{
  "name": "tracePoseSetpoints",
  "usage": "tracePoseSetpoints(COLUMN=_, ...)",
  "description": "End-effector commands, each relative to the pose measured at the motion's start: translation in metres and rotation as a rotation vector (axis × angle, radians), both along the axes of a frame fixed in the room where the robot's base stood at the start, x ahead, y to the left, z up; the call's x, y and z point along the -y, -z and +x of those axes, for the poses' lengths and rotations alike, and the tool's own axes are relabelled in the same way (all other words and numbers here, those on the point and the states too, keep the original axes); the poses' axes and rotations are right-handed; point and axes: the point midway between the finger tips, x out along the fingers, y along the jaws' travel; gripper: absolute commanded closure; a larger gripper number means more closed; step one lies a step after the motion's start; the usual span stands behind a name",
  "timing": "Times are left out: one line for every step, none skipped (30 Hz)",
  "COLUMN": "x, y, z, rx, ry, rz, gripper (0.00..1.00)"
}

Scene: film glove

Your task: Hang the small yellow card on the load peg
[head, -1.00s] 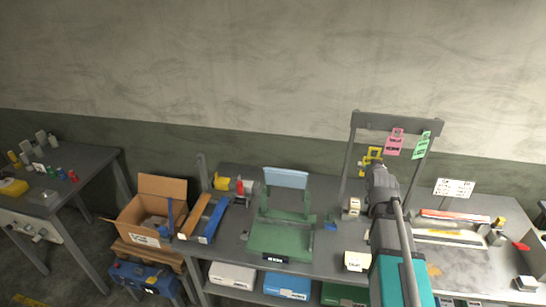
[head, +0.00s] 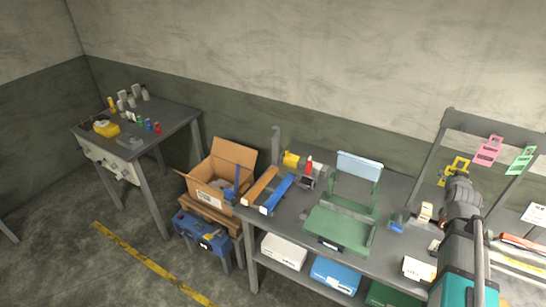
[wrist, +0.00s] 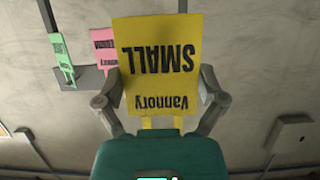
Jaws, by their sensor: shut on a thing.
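The small yellow card (wrist: 160,62) fills the middle of the wrist view, its black lettering "SMALL" upside down. My gripper (wrist: 160,92) is shut on it, one finger at each side edge. In the head view the yellow card (head: 455,168) shows at the right, just beyond my gripper (head: 460,184), held above the bench near the rack. I cannot surely tell which part is the load peg. A grey upright post (head: 276,142) stands at the back left of the bench.
A pink card (head: 487,151) and a green card (head: 521,160) hang on the grey rack (head: 455,125). The bench carries a green fixture (head: 335,228), blue and orange bars and small parts.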

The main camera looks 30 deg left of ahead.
Motion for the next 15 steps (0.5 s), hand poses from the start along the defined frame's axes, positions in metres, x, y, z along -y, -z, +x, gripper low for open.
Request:
tracePoseSetpoints(x=0.0, y=0.015, z=0.0, rx=0.0, ry=0.0, rz=0.0, gripper=0.3)
tracePoseSetpoints(x=0.0, y=0.02, z=0.0, rx=0.0, ry=0.0, rz=0.0, gripper=0.3)
tracePoseSetpoints(x=0.0, y=0.027, z=0.0, rx=0.0, ry=0.0, rz=0.0, gripper=0.3)
tracePoseSetpoints(x=0.0, y=0.032, z=0.0, rx=0.0, ry=0.0, rz=0.0, gripper=0.3)
tracePoseSetpoints(x=0.0, y=0.037, z=0.0, rx=0.0, ry=0.0, rz=0.0, gripper=0.3)
tracePoseSetpoints(x=0.0, y=0.044, z=0.0, rx=0.0, ry=0.0, rz=0.0, gripper=0.3)
tracePoseSetpoints(x=0.0, y=0.049, z=0.0, rx=0.0, ry=0.0, rz=0.0, gripper=0.3)
tracePoseSetpoints(x=0.0, y=0.054, z=0.0, rx=0.0, ry=0.0, rz=0.0, gripper=0.3)
tracePoseSetpoints(x=0.0, y=0.061, z=0.0, rx=0.0, ry=0.0, rz=0.0, gripper=0.3)
tracePoseSetpoints(x=0.0, y=0.066, z=0.0, rx=0.0, ry=0.0, rz=0.0, gripper=0.3)
tracePoseSetpoints(x=0.0, y=0.071, z=0.0, rx=0.0, ry=0.0, rz=0.0, gripper=0.3)
tracePoseSetpoints(x=0.0, y=0.077, z=0.0, rx=0.0, ry=0.0, rz=0.0, gripper=0.3)
tracePoseSetpoints(x=0.0, y=0.082, z=0.0, rx=0.0, ry=0.0, rz=0.0, gripper=0.3)
tracePoseSetpoints(x=0.0, y=0.087, z=0.0, rx=0.0, ry=0.0, rz=0.0, gripper=0.3)
tracePoseSetpoints(x=0.0, y=0.094, z=0.0, rx=0.0, ry=0.0, rz=0.0, gripper=0.3)
